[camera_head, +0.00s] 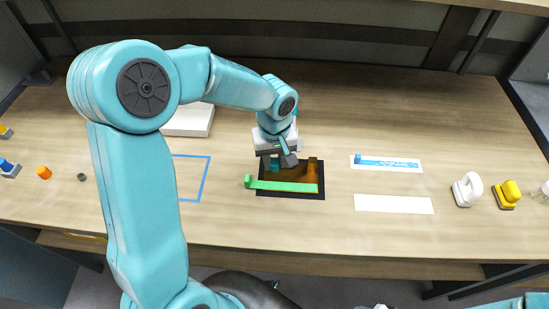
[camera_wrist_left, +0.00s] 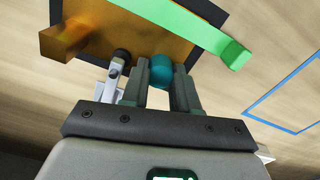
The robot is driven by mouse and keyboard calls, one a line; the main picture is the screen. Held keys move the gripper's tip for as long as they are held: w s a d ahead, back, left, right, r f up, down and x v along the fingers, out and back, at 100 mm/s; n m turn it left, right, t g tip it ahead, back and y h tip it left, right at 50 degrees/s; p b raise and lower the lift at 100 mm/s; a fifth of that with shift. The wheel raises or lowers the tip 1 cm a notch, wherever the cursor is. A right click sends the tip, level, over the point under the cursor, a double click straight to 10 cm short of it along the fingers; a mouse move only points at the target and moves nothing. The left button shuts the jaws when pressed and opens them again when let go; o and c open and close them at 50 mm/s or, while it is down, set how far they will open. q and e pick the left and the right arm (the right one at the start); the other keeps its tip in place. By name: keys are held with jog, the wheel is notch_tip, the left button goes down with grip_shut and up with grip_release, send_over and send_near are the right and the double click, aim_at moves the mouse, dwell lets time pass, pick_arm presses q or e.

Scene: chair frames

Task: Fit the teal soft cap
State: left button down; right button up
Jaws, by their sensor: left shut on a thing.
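The teal soft cap (camera_wrist_left: 161,70) is between the fingertips of my left gripper (camera_wrist_left: 160,85) in the left wrist view. My left gripper (camera_head: 283,162) is shut on it, just above the dark mat (camera_head: 320,193) in the head view. The cap shows as a small teal patch (camera_head: 275,165) there. On the mat are a green bar (camera_head: 285,186) with an upright end and a brown-orange frame part (camera_head: 313,168). A dark round tip on a grey post (camera_wrist_left: 118,65) is beside the left finger. Whether the cap touches anything is unclear. My right gripper is not in view.
A white box (camera_head: 190,122) and a blue outlined square (camera_head: 205,180) lie left of the mat. A blue strip on a white card (camera_head: 390,163), a blank card (camera_head: 393,204), a white item (camera_head: 467,190) and a yellow item (camera_head: 507,195) lie right. The back of the table is clear.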

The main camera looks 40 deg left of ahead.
pick_arm(q)
jog(key=c, duration=0.8)
grip_release()
notch_tip(320, 180, up, 16)
jog(key=shift+r+p, duration=0.15)
jog(key=shift+p, duration=0.3)
jog(key=shift+s, duration=0.15)
